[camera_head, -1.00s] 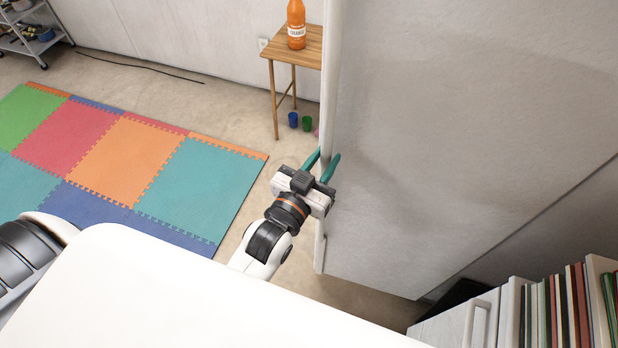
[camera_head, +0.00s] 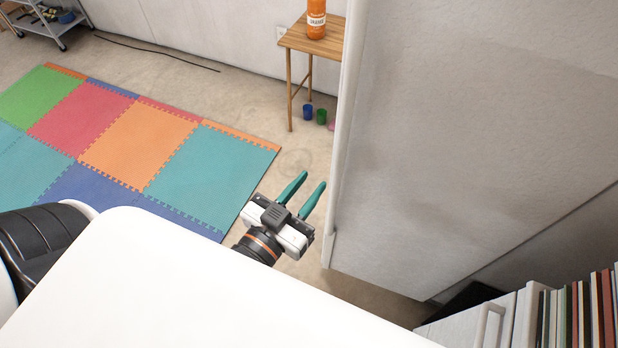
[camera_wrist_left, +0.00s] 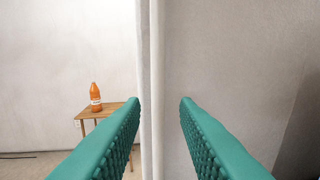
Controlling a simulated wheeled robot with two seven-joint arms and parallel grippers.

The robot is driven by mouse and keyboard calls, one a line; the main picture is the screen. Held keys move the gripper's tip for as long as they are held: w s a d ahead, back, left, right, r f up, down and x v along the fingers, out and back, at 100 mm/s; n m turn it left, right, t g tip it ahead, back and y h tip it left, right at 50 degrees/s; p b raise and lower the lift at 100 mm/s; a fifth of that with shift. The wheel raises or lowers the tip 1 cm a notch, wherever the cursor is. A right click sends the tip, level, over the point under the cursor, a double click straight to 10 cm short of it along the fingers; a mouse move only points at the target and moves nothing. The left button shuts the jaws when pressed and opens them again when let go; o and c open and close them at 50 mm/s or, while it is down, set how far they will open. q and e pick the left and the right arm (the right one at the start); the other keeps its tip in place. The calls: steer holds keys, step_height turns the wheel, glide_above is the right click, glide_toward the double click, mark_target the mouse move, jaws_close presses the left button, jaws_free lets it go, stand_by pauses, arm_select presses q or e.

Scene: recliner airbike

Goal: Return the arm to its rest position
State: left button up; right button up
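My left gripper (camera_head: 302,194) is in the middle of the head view, with its two teal fingers spread apart and nothing between them. It is just left of the lower edge of a large grey-white panel (camera_head: 470,150), with a visible gap in the picture. In the left wrist view the open fingers (camera_wrist_left: 160,100) frame the panel's pale vertical edge (camera_wrist_left: 150,80), which stands farther ahead. Most of the left arm is hidden behind my white body in the foreground. My right gripper does not show.
A wooden side table (camera_head: 312,38) holds an orange bottle (camera_head: 317,18), with small cups (camera_head: 308,109) on the floor below. A colourful foam mat (camera_head: 140,145) lies at left. A white cabinet (camera_head: 468,330) and books (camera_head: 590,310) stand at lower right. Bare floor lies between mat and panel.

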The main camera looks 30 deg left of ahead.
arm_select(q)
steer(key=s+f+m+g+b, duration=0.1)
steer(key=s+f+g, duration=0.25)
steer(key=f, duration=1.55)
steer(key=s+f+g, duration=0.2)
steer(key=f+g, duration=0.3)
steer(key=f, duration=1.4)
steer(key=s+a+f+g+y, duration=0.1)
steer(key=s+a+f+g, duration=0.3)
steer(key=s+f, duration=0.6)
steer(key=s+a+f+g+y+b, duration=0.1)
steer(key=s+a+f+g, duration=0.3)
steer(key=s+f, duration=0.6)
steer(key=shift+a+f+y, duration=0.3)
steer(key=shift+a+f, duration=0.1)
